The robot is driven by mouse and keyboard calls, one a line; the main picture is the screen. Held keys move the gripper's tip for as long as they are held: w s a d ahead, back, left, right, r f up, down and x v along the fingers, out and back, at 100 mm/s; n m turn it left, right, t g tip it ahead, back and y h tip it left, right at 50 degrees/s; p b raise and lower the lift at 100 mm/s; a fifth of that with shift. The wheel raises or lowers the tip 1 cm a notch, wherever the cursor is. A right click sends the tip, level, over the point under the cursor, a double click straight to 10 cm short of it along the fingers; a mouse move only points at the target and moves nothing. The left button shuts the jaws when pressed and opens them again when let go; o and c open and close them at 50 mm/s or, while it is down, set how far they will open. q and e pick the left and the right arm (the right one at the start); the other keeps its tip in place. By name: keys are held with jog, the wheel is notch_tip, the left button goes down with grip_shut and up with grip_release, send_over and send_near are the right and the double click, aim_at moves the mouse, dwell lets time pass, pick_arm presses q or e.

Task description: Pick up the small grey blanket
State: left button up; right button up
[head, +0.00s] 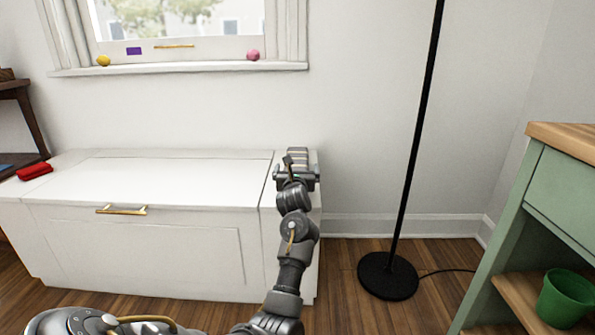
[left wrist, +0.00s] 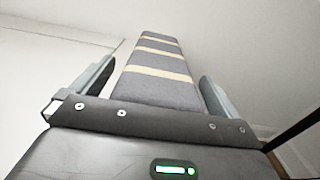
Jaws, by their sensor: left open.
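The small grey blanket (head: 298,153) lies folded at the right end of the white bench top, near the wall. It is grey with pale stripes. My left gripper (head: 297,172) is at the blanket's near end and hides part of it in the head view. In the left wrist view the blanket (left wrist: 155,72) stretches away between the two spread fingers of my left gripper (left wrist: 155,85). The fingers stand on either side of it, with a gap at the right; I cannot tell whether the left finger touches it. My right gripper is not in view.
The white bench (head: 150,180) has a brass handle and a red folded cloth (head: 34,171) at its left. A black floor lamp (head: 388,276) stands to the right. A green cabinet (head: 560,190) with a green pot (head: 566,297) is at far right. The bench top's middle is clear.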

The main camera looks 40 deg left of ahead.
pick_arm(q)
jog(key=shift+c, duration=0.3)
jog(key=c, duration=1)
jog(key=shift+c, duration=0.2)
